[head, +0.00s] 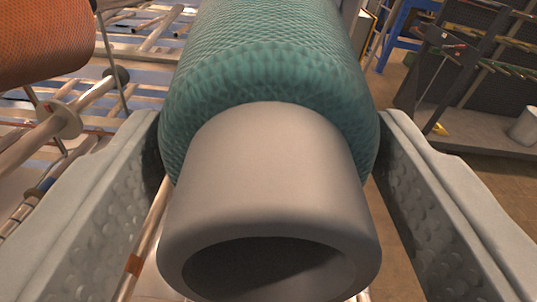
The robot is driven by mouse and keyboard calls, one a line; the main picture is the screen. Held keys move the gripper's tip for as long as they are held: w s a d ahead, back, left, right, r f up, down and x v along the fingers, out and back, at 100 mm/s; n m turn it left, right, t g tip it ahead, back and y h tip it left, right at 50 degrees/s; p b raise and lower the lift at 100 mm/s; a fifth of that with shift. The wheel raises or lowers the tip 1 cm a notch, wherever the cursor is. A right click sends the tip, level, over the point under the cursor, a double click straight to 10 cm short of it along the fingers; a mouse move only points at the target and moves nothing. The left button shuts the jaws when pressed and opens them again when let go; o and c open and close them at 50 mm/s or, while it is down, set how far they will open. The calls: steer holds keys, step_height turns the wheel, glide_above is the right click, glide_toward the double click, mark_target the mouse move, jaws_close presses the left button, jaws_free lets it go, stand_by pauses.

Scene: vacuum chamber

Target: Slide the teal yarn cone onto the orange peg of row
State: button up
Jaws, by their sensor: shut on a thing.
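The teal yarn cone (270,60) fills the middle of the head view, with its grey core tube (265,165) pointing toward the camera. The tube's round opening is at the bottom of the view. My gripper (268,150) is shut on the cone, with one grey padded finger on each side. The cone hides what is directly behind it. An orange-banded metal bar shows low, left of the tube; I cannot tell whether it is the orange peg of the task.
An orange yarn cone (45,40) is at the upper left, near metal pegs and rails (80,105). A dark rack (460,70) with rods stands at the right above a grey ledge, with a white cylinder (525,126) at the edge. Brown floor shows between.

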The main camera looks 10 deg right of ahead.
steer(key=shift+w, duration=1.3)
steer(key=shift+w+f, duration=0.1)
steer(key=shift+w, duration=0.2)
steer(key=o, duration=1.7)
steer(key=shift+f, duration=0.1)
steer(key=s, duration=0.5)
steer(key=s+r, duration=0.1)
steer(key=s, duration=1.1)
steer(key=shift+s+r, duration=0.15)
steer(key=shift+r, duration=0.05)
